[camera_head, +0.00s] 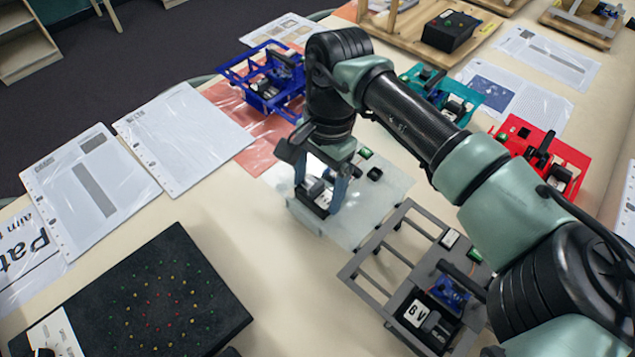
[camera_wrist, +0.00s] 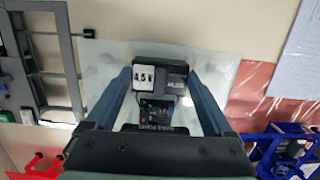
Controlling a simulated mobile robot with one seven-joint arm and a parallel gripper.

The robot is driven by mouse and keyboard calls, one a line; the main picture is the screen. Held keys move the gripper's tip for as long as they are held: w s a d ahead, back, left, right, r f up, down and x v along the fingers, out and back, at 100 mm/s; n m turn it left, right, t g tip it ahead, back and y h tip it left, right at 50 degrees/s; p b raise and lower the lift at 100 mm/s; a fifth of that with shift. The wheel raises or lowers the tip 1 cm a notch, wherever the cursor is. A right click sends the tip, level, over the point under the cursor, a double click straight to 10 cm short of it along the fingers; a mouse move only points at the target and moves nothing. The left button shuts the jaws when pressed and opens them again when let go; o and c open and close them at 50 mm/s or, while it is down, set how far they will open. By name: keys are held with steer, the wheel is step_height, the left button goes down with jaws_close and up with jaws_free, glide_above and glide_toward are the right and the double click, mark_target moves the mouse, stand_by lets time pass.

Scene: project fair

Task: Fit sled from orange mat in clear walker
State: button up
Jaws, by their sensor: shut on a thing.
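The clear walker (camera_head: 372,210) is a see-through plate in the middle of the table, with a small green part and a black part on it. My gripper (camera_head: 318,203) points down over its left part. It is shut on the sled (camera_head: 312,190), a dark block. In the wrist view, the sled (camera_wrist: 172,76) shows a white "4.5V" label and a blue board between my fingers (camera_wrist: 158,78), over the clear walker (camera_wrist: 110,58). I cannot tell whether the sled touches or sits in the walker. The orange mat (camera_head: 222,98) lies behind, partly under a blue walker (camera_head: 262,82).
A grey walker (camera_head: 375,285) with a "6V" block stands close in front. Teal (camera_head: 465,92) and red (camera_head: 570,160) walkers stand to the right. A black board with coloured dots (camera_head: 150,295) is at front left. Papers (camera_head: 183,135) lie at left.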

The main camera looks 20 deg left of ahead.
steer(key=shift+f, duration=0.25)
steer(key=o, duration=1)
steer(key=shift+s, duration=0.1)
steer(key=shift+r+p, duration=2.05)
steer(key=shift+r, duration=1.85)
